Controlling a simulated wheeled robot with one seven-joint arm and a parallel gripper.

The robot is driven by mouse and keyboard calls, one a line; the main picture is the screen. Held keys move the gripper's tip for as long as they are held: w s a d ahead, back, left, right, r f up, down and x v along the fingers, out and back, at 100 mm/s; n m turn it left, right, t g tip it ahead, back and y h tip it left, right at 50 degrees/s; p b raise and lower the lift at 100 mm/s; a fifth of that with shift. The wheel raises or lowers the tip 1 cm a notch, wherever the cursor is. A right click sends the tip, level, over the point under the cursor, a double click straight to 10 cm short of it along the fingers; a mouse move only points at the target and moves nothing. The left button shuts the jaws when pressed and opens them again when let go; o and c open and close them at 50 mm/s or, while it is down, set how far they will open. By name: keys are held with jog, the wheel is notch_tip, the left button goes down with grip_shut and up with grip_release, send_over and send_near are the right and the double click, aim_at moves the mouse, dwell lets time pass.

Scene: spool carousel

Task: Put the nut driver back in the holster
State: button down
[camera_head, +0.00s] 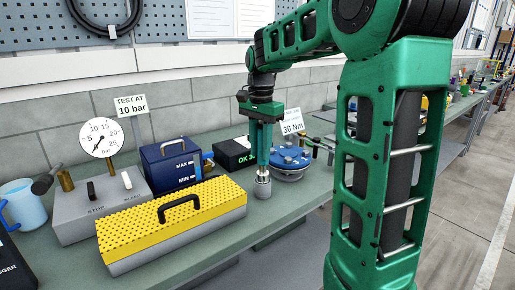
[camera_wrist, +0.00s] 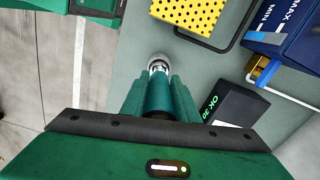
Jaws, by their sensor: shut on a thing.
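My gripper (camera_head: 263,163) points straight down over the front part of the green bench, with its two green fingers closed. It also shows in the wrist view (camera_wrist: 155,92), shut around the nut driver, whose dark handle is mostly hidden between the fingers. The silver metal end of the nut driver (camera_head: 262,188) shows below the fingertips, close to the bench top; I cannot tell whether it touches. The same metal end shows beyond the fingertips in the wrist view (camera_wrist: 158,65). I cannot make out the holster in either view.
A blue bolted flange (camera_head: 290,172) stands just right of my gripper, and a black OK display box (camera_head: 230,155) behind it. A yellow perforated cover (camera_head: 190,205) with a black handle lies to the left. A blue box (camera_head: 170,165) and pressure gauge (camera_head: 99,138) stand behind.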

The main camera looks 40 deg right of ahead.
aim_at(260, 129)
jog(key=shift+f, duration=1.65)
jog(key=c, duration=1.3)
grip_release()
notch_tip(260, 129, up, 11)
jog(key=shift+f, duration=0.15)
